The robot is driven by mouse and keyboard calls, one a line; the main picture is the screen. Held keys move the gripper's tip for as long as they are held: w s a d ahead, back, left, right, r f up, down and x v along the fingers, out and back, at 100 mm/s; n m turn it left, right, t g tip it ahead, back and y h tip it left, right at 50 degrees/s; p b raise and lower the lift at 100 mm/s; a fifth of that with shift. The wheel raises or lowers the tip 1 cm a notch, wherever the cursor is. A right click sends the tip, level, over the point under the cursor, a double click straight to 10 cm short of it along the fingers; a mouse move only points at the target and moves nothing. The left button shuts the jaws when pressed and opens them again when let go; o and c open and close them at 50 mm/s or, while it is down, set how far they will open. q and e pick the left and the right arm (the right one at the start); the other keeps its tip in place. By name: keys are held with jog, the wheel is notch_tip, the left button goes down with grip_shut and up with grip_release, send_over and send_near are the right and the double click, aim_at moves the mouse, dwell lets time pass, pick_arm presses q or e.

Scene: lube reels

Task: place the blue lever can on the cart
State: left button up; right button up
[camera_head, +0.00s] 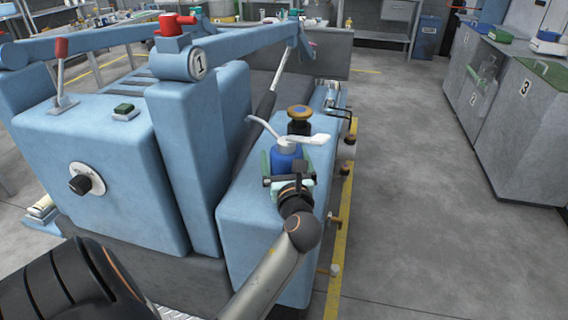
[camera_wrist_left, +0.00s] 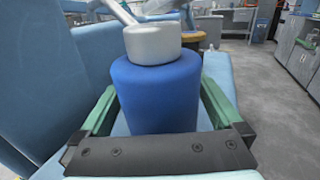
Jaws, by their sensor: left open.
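The blue lever can (camera_head: 287,158) stands upright on the light-blue end block of the machine in the head view. It has a pale top with a lever and spout. My left gripper (camera_head: 285,172) is at the can. In the left wrist view the blue can (camera_wrist_left: 157,95) sits between the green fingers of my left gripper (camera_wrist_left: 160,105), which are open, one on each side, with gaps beside the can. The can's lower part is hidden behind the gripper's dark bar. I cannot make out a cart for certain. My right gripper is not in view.
A dark can with an orange-brown top (camera_head: 299,118) stands just behind the blue can. The blue machine (camera_head: 95,165), marked 1, fills the left. Grey cabinets (camera_head: 520,125), marked 2 and 3, stand at the right. The grey floor (camera_head: 430,210) between is clear.

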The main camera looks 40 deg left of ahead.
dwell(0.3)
pick_arm(q)
grip_shut()
dwell(0.7)
jog(key=shift+r, duration=0.1)
